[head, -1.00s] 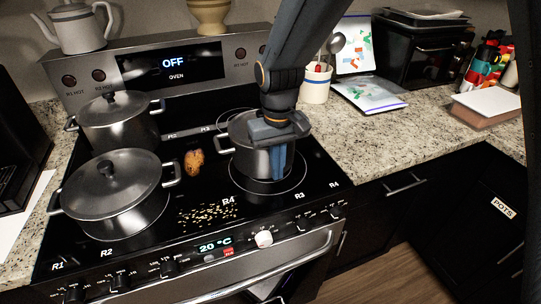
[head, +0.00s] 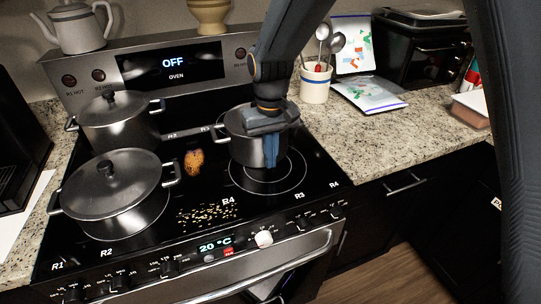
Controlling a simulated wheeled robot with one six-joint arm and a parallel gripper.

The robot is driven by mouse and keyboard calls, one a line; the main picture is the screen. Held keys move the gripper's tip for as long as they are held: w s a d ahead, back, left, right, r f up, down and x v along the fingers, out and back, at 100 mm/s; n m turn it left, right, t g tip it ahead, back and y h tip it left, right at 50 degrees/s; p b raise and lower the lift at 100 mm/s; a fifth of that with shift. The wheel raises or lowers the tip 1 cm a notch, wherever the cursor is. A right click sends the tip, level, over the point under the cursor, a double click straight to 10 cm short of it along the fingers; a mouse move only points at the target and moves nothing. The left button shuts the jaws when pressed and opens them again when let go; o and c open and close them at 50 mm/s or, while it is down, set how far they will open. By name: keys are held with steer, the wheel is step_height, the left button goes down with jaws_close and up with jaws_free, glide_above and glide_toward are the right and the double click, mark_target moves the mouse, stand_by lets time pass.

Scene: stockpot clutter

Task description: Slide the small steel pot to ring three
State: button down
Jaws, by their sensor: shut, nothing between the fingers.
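The small steel pot (head: 240,150) stands upright on the black glass cooktop at the right, toward the back. It overlaps the rear part of the bare front-right ring (head: 285,180). Its left handle shows, and my arm hides part of its rim and right side. My gripper (head: 271,158) is shut and empty, fingers pointing down against the pot's near right side; I cannot tell whether they touch it. An R4 label is printed by the front ring, and a small R3 label (head: 205,129) shows at the back edge.
Two larger lidded pots, one at the back left (head: 118,122) and one at the front left (head: 112,195), fill the left side. A brown-orange item (head: 194,161) and scattered yellow bits (head: 207,216) lie between. A utensil crock (head: 315,84) stands on the counter behind right.

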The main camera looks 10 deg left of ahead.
steer(key=shift+w+a+b, duration=0.4)
steer(key=shift+w+a, duration=1)
steer(key=shift+w, duration=0.9)
steer(key=shift+w+a+b, duration=0.35)
steer(key=shift+w+a, duration=1.1)
steer(key=shift+w, duration=0.9)
steer(key=shift+w+a+b, duration=0.4)
steer(key=shift+w+a, duration=1)
steer(key=shift+w, duration=0.9)
steer(key=shift+s+d+p, duration=0.45)
steer(key=shift+s, duration=0.3)
steer(key=shift+s+d+p, duration=0.4)
steer(key=shift+s+d, duration=0.05)
steer(key=shift+s, duration=0.25)
steer(key=shift+s+d+p, duration=0.45)
steer(key=shift+s, duration=0.3)
steer(key=shift+r, duration=0.1)
steer(key=shift+r+p, duration=2.95)
steer(key=shift+r, duration=2)
